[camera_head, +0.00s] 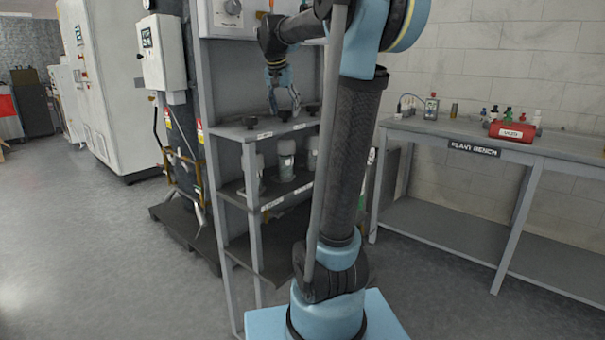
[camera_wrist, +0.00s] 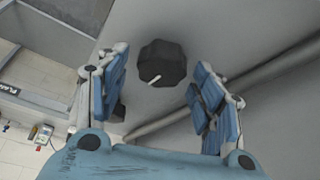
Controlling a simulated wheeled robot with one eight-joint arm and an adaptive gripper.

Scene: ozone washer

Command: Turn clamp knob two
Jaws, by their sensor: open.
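Several black clamp knobs stand in a row on the top shelf: the left knob (camera_head: 249,122), the middle knob (camera_head: 285,115) and the right knob (camera_head: 312,109). Small labels on the shelf edge are too small to read. My gripper (camera_head: 283,100) points down over the middle knob with its blue fingers spread. In the wrist view, a dark faceted knob (camera_wrist: 162,63) with a white pointer mark shows between the two open fingers of the gripper (camera_wrist: 159,72). I see a gap on both sides of it. A dark piece beside the left finger is mostly hidden.
The grey shelf rack (camera_head: 240,131) holds jars (camera_head: 286,160) on its lower shelf. A control box (camera_head: 225,15) sits above my gripper, between the rack posts. A bench (camera_head: 560,150) with a red case (camera_head: 512,132) stands at the right. Open floor lies at the left.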

